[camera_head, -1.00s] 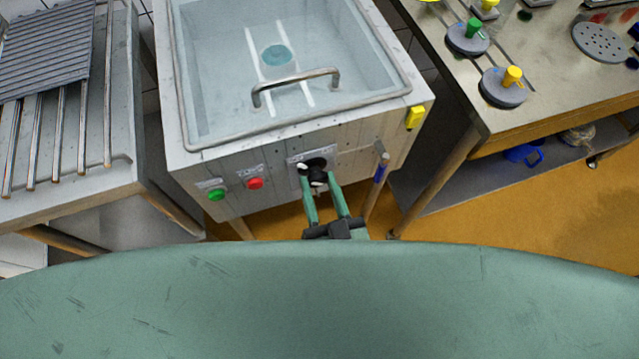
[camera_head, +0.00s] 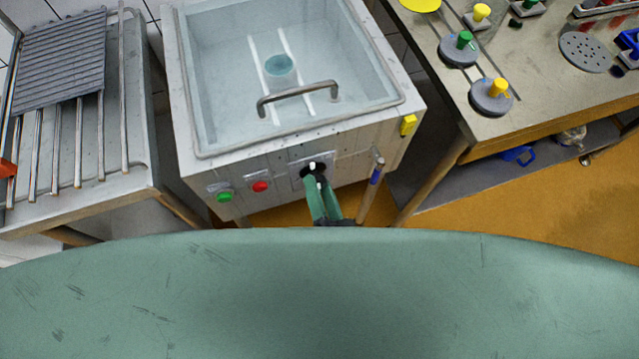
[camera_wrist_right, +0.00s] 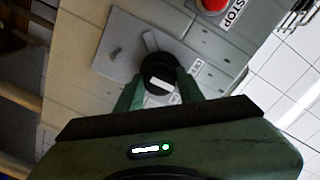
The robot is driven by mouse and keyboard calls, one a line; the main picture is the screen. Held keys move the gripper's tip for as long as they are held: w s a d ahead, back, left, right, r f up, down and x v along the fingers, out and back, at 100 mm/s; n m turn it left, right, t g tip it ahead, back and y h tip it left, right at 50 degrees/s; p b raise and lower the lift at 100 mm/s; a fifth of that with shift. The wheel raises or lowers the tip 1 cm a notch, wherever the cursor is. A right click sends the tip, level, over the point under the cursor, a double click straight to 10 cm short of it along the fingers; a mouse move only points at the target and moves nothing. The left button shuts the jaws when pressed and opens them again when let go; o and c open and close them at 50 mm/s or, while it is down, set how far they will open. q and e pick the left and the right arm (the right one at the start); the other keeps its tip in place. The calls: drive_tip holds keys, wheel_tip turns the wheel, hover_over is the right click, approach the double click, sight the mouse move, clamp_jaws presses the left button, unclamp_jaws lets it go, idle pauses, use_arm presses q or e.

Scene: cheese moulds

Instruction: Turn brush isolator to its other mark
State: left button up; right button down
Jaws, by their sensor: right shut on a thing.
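The brush isolator (camera_head: 313,167) is a black rotary knob with a white mark, on a pale plate on the front of the washing cabinet. In the right wrist view the knob (camera_wrist_right: 158,72) shows its white bar, with the plate's markings around it. My right gripper (camera_head: 318,185) has its green fingers shut on the knob from the front. In the wrist view its fingers (camera_wrist_right: 160,88) sit on either side of the knob. Small lettering on the plate is too blurred to read. My left gripper is not in view.
Left of the isolator are a green button (camera_head: 224,196) and a red button (camera_head: 260,187). A blue-handled lever (camera_head: 376,175) is close on the right. The cabinet's glass lid has a metal handle (camera_head: 298,97). A bench with moulds (camera_head: 491,97) stands right, a rack table (camera_head: 130,185) left.

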drive_tip(key=m, duration=0.8)
drive_tip(key=shift+m+y, duration=0.3)
drive_tip(key=shift+m, duration=0.1)
idle(0.5)
drive_tip(key=c, duration=0.9)
unclamp_jaws()
drive_tip(key=shift+s, duration=0.1)
drive_tip(key=b+v, duration=0.1)
drive_tip(key=v, duration=0.6)
drive_tip(key=shift+s+d, duration=0.2)
drive_tip(key=shift+s, duration=0.1)
